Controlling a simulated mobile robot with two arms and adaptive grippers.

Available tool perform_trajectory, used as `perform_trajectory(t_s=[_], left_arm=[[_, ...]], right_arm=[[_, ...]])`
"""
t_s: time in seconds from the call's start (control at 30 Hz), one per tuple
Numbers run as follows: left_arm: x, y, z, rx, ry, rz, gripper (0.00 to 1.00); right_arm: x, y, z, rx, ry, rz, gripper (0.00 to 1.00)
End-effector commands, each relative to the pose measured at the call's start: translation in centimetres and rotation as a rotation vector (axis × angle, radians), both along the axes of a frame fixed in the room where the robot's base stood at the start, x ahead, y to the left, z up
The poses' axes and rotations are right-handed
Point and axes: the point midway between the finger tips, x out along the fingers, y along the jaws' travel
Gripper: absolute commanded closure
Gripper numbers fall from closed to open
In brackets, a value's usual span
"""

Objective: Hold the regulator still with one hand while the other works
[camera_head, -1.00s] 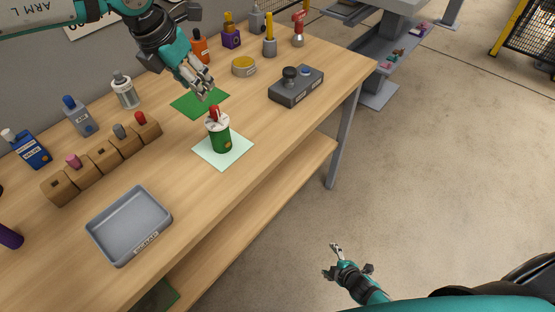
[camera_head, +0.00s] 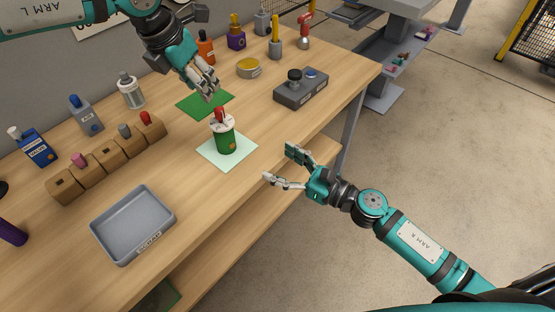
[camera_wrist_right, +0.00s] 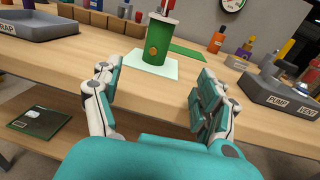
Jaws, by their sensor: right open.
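A green can (camera_head: 225,140) with a white lid and a red-topped part stands upright on a pale green mat (camera_head: 242,155). It may be the regulator; no label naming it is readable. The can also shows in the right wrist view (camera_wrist_right: 158,42). My left gripper (camera_head: 210,92) hangs just behind the can, over the dark green mat (camera_head: 190,107). Its fingers look close together, but whether they are shut is unclear. My right gripper (camera_head: 279,168) is open and empty at the table's front edge, apart from the can. In the right wrist view, the can stands ahead between its spread fingers (camera_wrist_right: 158,88).
A grey tray (camera_head: 168,228) lies at the front left. A row of wooden blocks (camera_head: 106,157) holds several small knobs. A grey pump box (camera_head: 301,90) sits at the right. Bottles and tools stand along the back.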

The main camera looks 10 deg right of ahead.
Motion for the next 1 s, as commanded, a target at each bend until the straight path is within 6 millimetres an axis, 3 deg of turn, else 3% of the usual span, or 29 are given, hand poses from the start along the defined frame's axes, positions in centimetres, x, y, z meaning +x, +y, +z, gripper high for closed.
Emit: perform_trajectory(t_s=[0.27, 0.8, 1.0], left_arm=[[0.0, 0.0, 0.0, 0.000, 0.000, 0.000, 0.62], [0.0, 0.0, 0.0, 0.000, 0.000, 0.000, 0.62], [0.0, 0.0, 0.0, 0.000, 0.000, 0.000, 0.62]], right_arm=[[1.8, 2.2, 0.6, -0.020, -0.030, 0.014, 0.24], [9.6, 9.5, 0.6, -0.014, -0.024, 0.010, 0.24], [11.6, 11.4, 0.5, -0.014, -0.023, 0.010, 0.24]])
